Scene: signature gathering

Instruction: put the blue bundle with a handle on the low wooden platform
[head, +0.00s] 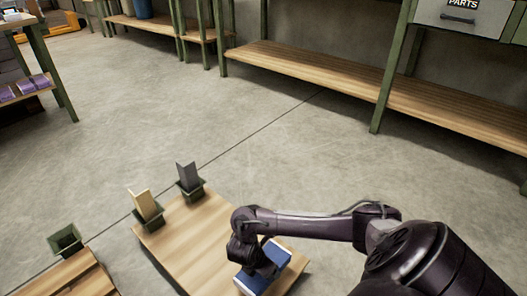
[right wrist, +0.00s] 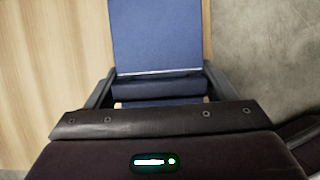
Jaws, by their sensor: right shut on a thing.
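The blue bundle (head: 261,284) is at the front right of the low wooden platform (head: 195,240) in the head view. It looks to be on or just above the boards; I cannot tell if it touches. In the right wrist view the bundle (right wrist: 157,40) lies straight ahead, with wood to its left and grey floor to its right. My right gripper (head: 262,268) is over the bundle, its fingers (right wrist: 158,88) on both sides of the bundle's near part, shut on it. My left gripper is not in view.
Two dark holders with a tan upright piece (head: 146,205) and a dark one (head: 187,176) stand at the platform's far edge. Another wooden platform (head: 70,277) with a dark green holder (head: 66,240) is at left. Green-legged shelving (head: 330,72) lines the back. Concrete floor between is clear.

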